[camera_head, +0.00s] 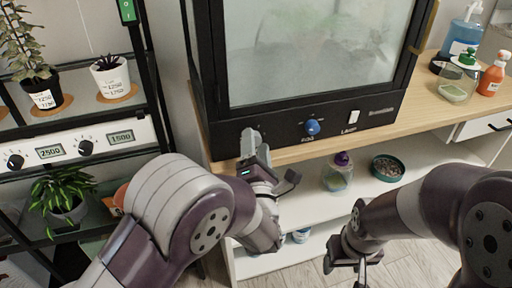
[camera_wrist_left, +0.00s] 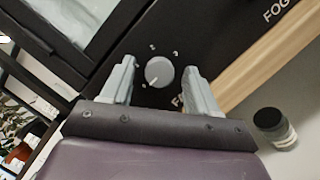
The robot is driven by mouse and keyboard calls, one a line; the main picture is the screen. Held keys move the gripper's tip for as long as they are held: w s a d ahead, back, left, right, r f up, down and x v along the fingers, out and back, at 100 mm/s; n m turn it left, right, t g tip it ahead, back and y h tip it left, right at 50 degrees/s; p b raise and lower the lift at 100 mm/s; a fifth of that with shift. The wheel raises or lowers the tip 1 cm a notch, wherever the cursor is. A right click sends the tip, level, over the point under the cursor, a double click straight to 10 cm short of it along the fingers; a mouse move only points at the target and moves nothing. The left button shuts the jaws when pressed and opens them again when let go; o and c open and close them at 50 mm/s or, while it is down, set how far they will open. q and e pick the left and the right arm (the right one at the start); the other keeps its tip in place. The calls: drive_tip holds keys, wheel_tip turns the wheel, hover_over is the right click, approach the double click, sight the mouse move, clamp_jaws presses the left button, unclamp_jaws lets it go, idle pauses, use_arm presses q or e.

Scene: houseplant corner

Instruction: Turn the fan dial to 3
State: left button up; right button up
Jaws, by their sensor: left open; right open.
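The fan dial (camera_wrist_left: 158,72) is a round grey knob on the black front panel of the glass cabinet (camera_head: 300,134). Its white mark points to the lower left in the left wrist view, and small digits show above it and to its upper right. My left gripper (camera_wrist_left: 160,76) is open, with one finger on each side of the dial and visible gaps between. In the head view my left gripper (camera_head: 252,142) is at the panel's left end and hides the dial. My right gripper (camera_head: 350,266) is open and empty, low above the floor.
A purple-capped jar (camera_head: 338,174) and a green dish (camera_head: 388,168) stand on the white shelf below. A plant rack (camera_head: 85,140) stands at left.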

use_arm(q)
drive_tip(key=c, duration=1)
drive_tip(key=shift+c, duration=0.2)
